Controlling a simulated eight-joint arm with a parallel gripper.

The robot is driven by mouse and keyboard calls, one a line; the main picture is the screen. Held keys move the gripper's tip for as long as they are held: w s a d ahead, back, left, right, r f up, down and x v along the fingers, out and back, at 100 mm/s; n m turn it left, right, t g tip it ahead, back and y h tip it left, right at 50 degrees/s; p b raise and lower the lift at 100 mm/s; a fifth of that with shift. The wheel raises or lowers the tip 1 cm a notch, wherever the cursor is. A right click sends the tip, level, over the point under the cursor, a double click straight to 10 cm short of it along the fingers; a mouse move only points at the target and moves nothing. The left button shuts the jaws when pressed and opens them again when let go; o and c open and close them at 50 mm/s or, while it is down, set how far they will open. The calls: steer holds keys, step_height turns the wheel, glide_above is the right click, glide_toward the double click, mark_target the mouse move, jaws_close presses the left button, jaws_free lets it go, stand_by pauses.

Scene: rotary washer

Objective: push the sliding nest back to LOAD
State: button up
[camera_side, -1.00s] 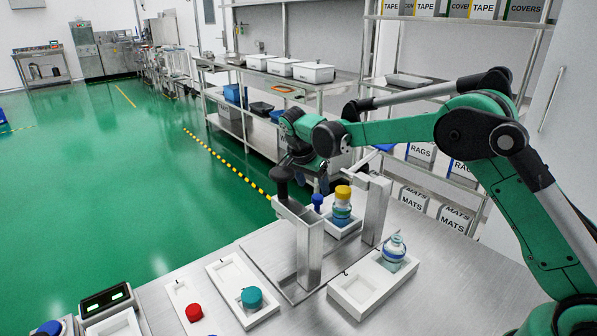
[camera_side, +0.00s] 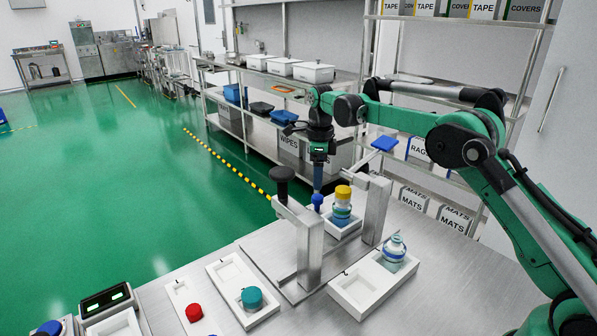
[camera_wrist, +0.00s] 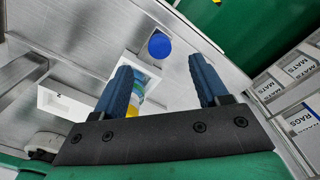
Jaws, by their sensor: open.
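The sliding nest (camera_side: 347,232) is a small white block between two metal posts. It holds a bottle (camera_side: 342,212) with a yellow cap and blue liquid. A blue knob (camera_side: 317,202) stands just left of the bottle in the side view. My gripper (camera_side: 318,188) points down behind the knob and bottle there, its fingertips partly hidden. In the wrist view my gripper (camera_wrist: 159,64) is open and empty, blue fingers apart. The round blue knob top (camera_wrist: 160,46) shows between and slightly beyond the fingertips. The nest (camera_wrist: 135,68) and bottle are partly hidden by the left finger.
A black knob (camera_side: 283,175) tops the left post's arm, and a blue paddle (camera_side: 384,143) the right post. A white tray (camera_side: 370,285) holds another bottle (camera_side: 394,248). Trays with a teal cap (camera_side: 252,298) and red cap (camera_side: 194,312) lie in front.

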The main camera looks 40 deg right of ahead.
mark_target(317, 196)
steer(key=shift+f, duration=2.6)
jaws_close()
